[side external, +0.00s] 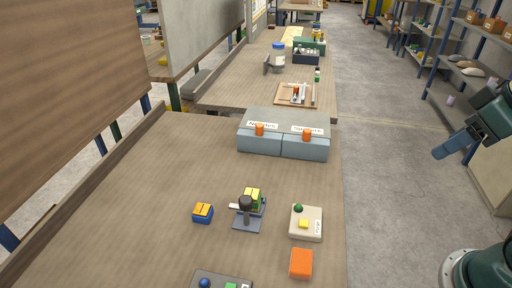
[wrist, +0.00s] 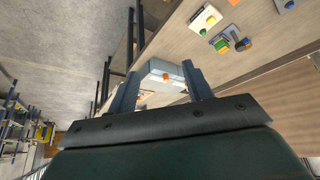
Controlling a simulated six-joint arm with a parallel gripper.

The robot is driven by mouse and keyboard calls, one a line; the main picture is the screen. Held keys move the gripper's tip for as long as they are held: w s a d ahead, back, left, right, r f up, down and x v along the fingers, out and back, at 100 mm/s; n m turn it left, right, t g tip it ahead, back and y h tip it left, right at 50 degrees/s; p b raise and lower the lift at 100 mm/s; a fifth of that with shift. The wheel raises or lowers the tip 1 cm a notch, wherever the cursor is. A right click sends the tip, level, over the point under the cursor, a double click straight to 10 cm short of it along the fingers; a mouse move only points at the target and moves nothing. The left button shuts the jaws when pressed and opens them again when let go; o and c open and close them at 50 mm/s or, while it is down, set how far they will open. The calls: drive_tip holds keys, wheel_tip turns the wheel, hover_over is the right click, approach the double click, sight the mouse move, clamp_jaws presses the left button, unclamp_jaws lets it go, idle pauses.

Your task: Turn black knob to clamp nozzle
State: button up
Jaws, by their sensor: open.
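The black knob (side external: 245,203) tops a post on a small grey fixture (side external: 246,225) in the middle of the near table in the side view. A yellow and green block (side external: 253,196) sits beside it on the fixture. A small pale piece sticks out to the left of the knob; I cannot tell whether it is the nozzle. In the wrist view the fixture is small, with the yellow and green block (wrist: 223,44) showing, upper right of my gripper (wrist: 161,68). My gripper is open and empty, well away from the knob.
A blue block with an orange top (side external: 203,212) lies left of the fixture. A cream button panel (side external: 306,223) and an orange block (side external: 301,263) lie right. A dark button box (side external: 222,279) is in front, and grey labelled bins (side external: 284,145) stand behind. Bare table surrounds the fixture.

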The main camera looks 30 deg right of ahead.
drive_tip(key=w+a+r+n+g, duration=0.1)
drive_tip(key=w+a+r+n, duration=0.2)
drive_tip(key=w+n, duration=0.4)
drive_tip(key=n+g, duration=0.5)
drive_tip(key=n, duration=1.7)
hover_over(246, 199)
wheel_tip(246, 199, down, 8)
wheel_tip(246, 199, down, 14)
drive_tip(key=shift+r, duration=0.15)
drive_tip(key=c, duration=1)
